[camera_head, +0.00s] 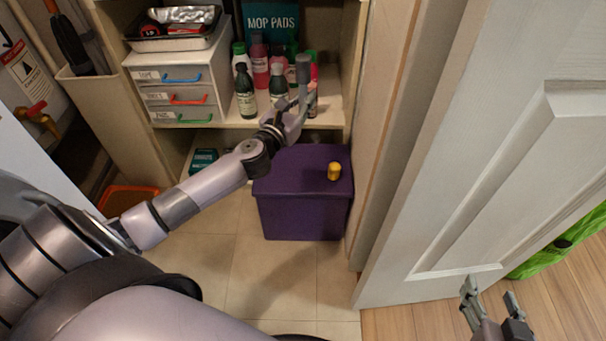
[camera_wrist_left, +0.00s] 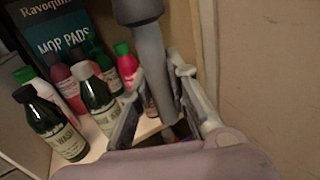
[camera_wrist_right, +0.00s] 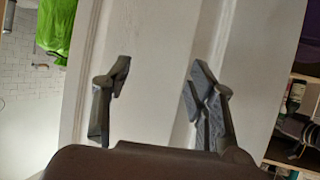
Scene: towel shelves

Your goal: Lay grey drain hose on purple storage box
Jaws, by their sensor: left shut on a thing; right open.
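The grey drain hose (camera_head: 303,72) is a short grey tube with a thicker end, held upright in my left gripper (camera_head: 303,98). The left wrist view shows the hose (camera_wrist_left: 150,50) between the two fingers of the left gripper (camera_wrist_left: 163,105). The purple storage box (camera_head: 290,205) stands on the floor below the shelf, its lid under and just in front of my left gripper. A small yellow-orange object (camera_head: 334,171) is on its lid at the right. My right gripper (camera_head: 490,298) is open and empty by the white door, also in the right wrist view (camera_wrist_right: 155,95).
Several bottles (camera_head: 245,92) and a mop pads box (camera_head: 271,25) stand on the shelf behind the left gripper. A drawer unit (camera_head: 178,95) is left of them. The white door (camera_head: 480,150) stands at the right. Floor is clear before the box.

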